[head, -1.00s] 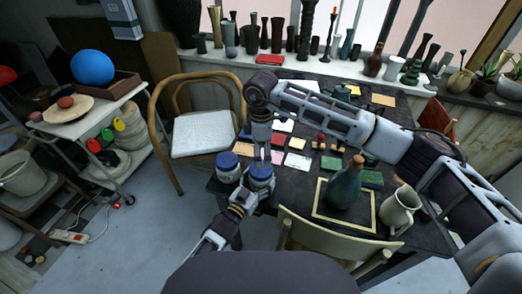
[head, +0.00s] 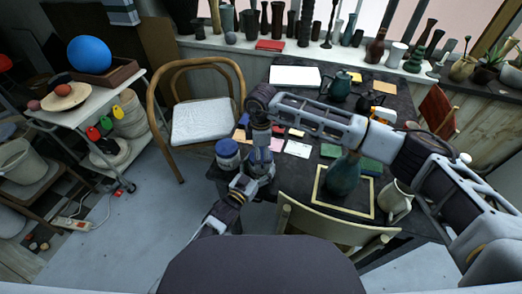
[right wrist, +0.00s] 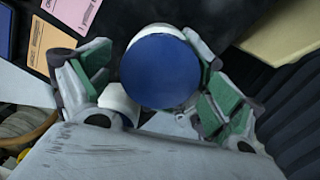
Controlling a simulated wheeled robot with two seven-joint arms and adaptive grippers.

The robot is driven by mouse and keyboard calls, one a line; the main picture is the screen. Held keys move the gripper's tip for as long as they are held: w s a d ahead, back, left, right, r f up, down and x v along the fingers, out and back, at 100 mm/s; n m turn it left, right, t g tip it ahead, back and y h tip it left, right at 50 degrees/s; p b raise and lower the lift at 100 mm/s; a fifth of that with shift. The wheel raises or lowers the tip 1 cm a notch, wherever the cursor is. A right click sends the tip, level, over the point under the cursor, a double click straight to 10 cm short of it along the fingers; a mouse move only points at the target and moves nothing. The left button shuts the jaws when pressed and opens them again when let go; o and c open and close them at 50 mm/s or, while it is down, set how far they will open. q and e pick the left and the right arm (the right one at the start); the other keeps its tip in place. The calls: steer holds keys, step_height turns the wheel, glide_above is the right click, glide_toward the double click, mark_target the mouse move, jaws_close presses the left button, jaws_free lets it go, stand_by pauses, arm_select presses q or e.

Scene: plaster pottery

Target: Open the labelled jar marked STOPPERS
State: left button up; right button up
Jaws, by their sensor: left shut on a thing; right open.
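Two jars with blue lids stand at the table's left corner: a left one (head: 228,153) and a right one (head: 265,168). Their labels cannot be read. My left gripper (head: 245,183) is shut on the right jar's side, low down. My right gripper (head: 260,148) reaches down from above over that same jar. In the right wrist view a round blue lid (right wrist: 160,70) lies between the open fingers of the right gripper (right wrist: 155,80). The green finger pads stand on either side of it. Whether they touch the lid cannot be told. The jar's body is mostly hidden.
The left jar stands close beside both grippers. A teal bottle (head: 343,178) and a cream pitcher (head: 396,200) stand on the right of the table (head: 300,170). Cards lie behind the jars. Wooden chairs stand at the left (head: 200,118) and front (head: 330,230).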

steer(key=shift+c, duration=0.4)
steer(key=c, duration=1)
steer(key=shift+o, duration=0.2)
steer(key=shift+n, duration=0.3)
